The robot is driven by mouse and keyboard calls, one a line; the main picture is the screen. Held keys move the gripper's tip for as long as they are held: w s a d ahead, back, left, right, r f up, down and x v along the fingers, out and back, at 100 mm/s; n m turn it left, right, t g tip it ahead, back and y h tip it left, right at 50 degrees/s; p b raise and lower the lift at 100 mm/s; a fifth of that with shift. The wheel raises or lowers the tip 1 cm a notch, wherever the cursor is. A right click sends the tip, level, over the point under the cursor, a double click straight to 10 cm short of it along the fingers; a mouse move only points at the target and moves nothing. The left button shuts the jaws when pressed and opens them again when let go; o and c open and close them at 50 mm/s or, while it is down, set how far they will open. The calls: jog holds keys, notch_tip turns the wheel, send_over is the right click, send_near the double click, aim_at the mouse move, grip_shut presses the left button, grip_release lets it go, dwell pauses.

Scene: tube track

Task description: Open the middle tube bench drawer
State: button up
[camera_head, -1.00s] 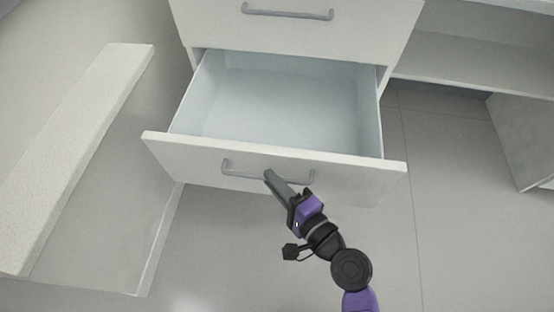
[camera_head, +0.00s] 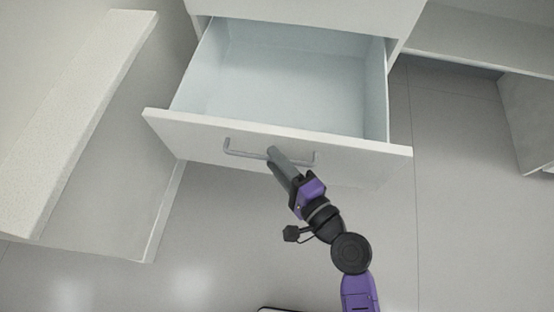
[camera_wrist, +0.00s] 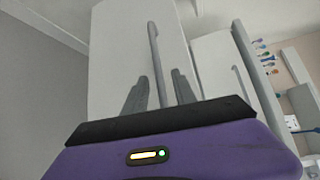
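The middle drawer (camera_head: 190,133) of the white tube bench is pulled well out, and its pale blue inside is empty. Its grey bar handle (camera_head: 240,154) is on the front panel. In the wrist view the handle (camera_wrist: 153,45) runs between my two fingers (camera_wrist: 158,88), one on each side. The exact contact is too small to see, but the gripper stays on the handle as the drawer comes out.
The bench front (camera_head: 320,10) rises above the open drawer. A white panel (camera_head: 80,120) stands left of the drawer. An open shelf unit (camera_head: 470,42) is at the upper right. The grey floor (camera_head: 460,230) at the right is clear.

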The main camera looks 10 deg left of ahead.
jog(key=v, duration=0.8)
dwell(0.5)
jog(key=s+d+f+n+h, duration=0.1)
jog(key=s+d+f+h, duration=0.3)
jog(key=s+d+h, duration=0.3)
jog(key=s+d+r+n+t+h, duration=0.2)
jog(key=s+d+r+n+h, duration=0.25)
jog(key=s+d, duration=0.45)
jog(key=s+d+r+n+p, duration=0.1)
jog(key=r+n+p, duration=0.1)
jog(key=r+p, duration=0.9)
jog(key=s+d+r+n+t+p, duration=0.1)
jog(key=s+r+n+p, duration=0.1)
jog(key=r+p, duration=0.9)
notch_tip(320, 180, up, 7)
jog(key=shift+s+d+r+n, duration=0.15)
jog(key=shift+d+n, duration=0.2)
jog(key=shift+n, duration=0.3)
